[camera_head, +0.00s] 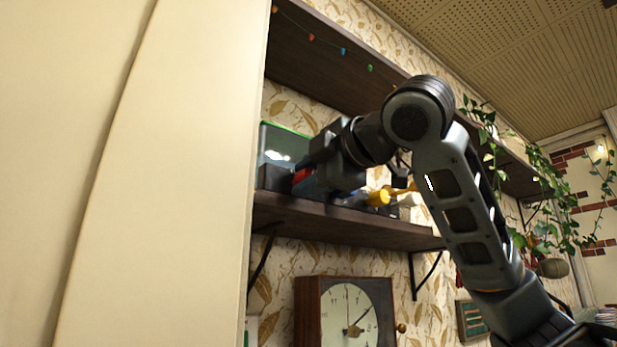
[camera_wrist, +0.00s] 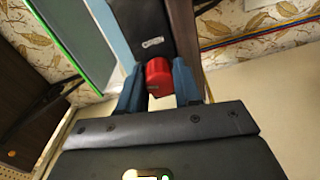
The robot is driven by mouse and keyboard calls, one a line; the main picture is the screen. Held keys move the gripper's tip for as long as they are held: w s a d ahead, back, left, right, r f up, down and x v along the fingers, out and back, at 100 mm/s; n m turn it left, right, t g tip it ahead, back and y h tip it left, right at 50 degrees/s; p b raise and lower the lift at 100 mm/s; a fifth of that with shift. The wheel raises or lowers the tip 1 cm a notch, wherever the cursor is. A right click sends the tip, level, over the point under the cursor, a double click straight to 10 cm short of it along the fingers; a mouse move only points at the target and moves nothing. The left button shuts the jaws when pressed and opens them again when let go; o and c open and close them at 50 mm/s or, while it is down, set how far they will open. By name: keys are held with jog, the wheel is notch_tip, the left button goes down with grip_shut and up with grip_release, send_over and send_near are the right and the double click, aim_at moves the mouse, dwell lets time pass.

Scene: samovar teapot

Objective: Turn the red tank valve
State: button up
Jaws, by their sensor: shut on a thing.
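The red valve (camera_wrist: 158,76) shows in the wrist view between the two blue fingers of my gripper (camera_wrist: 159,88). The gripper is shut on it, one finger on each side. The valve sits at the end of a dark block (camera_wrist: 150,35) beside a glass tank with a green rim (camera_wrist: 75,42). In the head view the tank (camera_head: 276,147) stands on a wall shelf, and a bit of the red valve (camera_head: 301,176) shows left of my gripper (camera_head: 318,182). My wrist hides the rest of the valve there.
The dark wooden shelf (camera_head: 330,222) carries the tank, with yellow items (camera_head: 380,197) to the right. Another shelf (camera_head: 320,48) runs above. A large cream panel (camera_head: 150,180) borders the left. A clock (camera_head: 345,312) hangs below, and a trailing plant (camera_head: 545,185) hangs right.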

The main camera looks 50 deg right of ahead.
jog(key=shift+f+n, duration=0.1)
jog(key=shift+n, duration=1.4)
jog(key=shift+a, duration=0.1)
jog(key=o, duration=1)
jog(key=shift+o, duration=0.2)
jog(key=b+v, duration=0.2)
jog(key=v, duration=0.5)
jog(key=shift+s, duration=0.35)
